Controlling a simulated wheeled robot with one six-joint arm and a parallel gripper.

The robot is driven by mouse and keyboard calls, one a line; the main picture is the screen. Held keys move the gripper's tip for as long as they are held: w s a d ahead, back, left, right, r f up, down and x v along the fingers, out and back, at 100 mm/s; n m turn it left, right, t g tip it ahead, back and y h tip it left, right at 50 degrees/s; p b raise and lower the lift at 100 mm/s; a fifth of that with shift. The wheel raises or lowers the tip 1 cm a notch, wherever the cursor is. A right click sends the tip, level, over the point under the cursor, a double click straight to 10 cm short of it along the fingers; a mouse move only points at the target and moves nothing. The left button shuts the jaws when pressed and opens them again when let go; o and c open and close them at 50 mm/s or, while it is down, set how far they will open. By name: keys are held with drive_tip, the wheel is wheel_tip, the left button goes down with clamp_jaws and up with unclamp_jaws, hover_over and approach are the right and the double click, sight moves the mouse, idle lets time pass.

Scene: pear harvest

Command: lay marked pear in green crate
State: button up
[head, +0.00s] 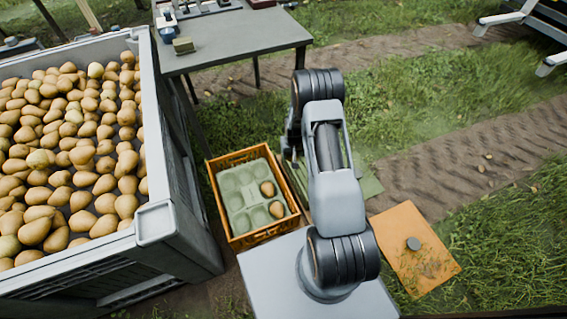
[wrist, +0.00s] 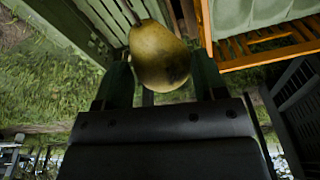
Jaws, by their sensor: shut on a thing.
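In the wrist view a yellow-brown pear (wrist: 160,52) sits between the two fingers of my gripper (wrist: 163,72), which is shut on it. The pear has a darkish patch low on its right side; I cannot tell whether that is the mark. A green slatted crate (wrist: 78,22) shows behind and left of the pear in the wrist view. In the head view the green crate (head: 368,182) is mostly hidden behind my arm, with only green parts showing beside it. My gripper and the held pear are hidden in the head view.
An orange crate (head: 243,240) with a green cupped tray holding two pears stands left of my arm. A large grey bin (head: 155,222) full of pears is at the left. A grey table (head: 235,40) stands behind. An orange board (head: 418,250) lies right on the grass.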

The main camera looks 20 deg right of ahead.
drive_tip(key=w+d+f+b, duration=0.1)
drive_tip(key=w+d+b, duration=0.1)
drive_tip(key=d, duration=0.3)
drive_tip(key=w+d+f+b, duration=0.2)
drive_tip(key=d+b, duration=0.2)
drive_tip(key=b, duration=0.1)
drive_tip(key=w+d+f+b, duration=0.1)
drive_tip(key=w+d+b, duration=0.1)
drive_tip(key=d, duration=0.3)
drive_tip(key=shift+d+f+b, duration=0.25)
drive_tip(key=shift+d+b, duration=0.1)
drive_tip(key=shift+b, duration=0.3)
drive_tip(key=shift+w+d+b, duration=0.2)
drive_tip(key=shift+d+b, duration=0.1)
drive_tip(key=shift+d, duration=0.15)
drive_tip(key=shift+f, duration=0.1)
drive_tip(key=shift+f+b, duration=0.7)
drive_tip(key=shift+f, duration=3.25)
drive_tip(key=shift+f, duration=0.15)
drive_tip(key=o, duration=1.1)
drive_tip(key=shift+s, duration=0.1)
drive_tip(key=shift+c, duration=0.2)
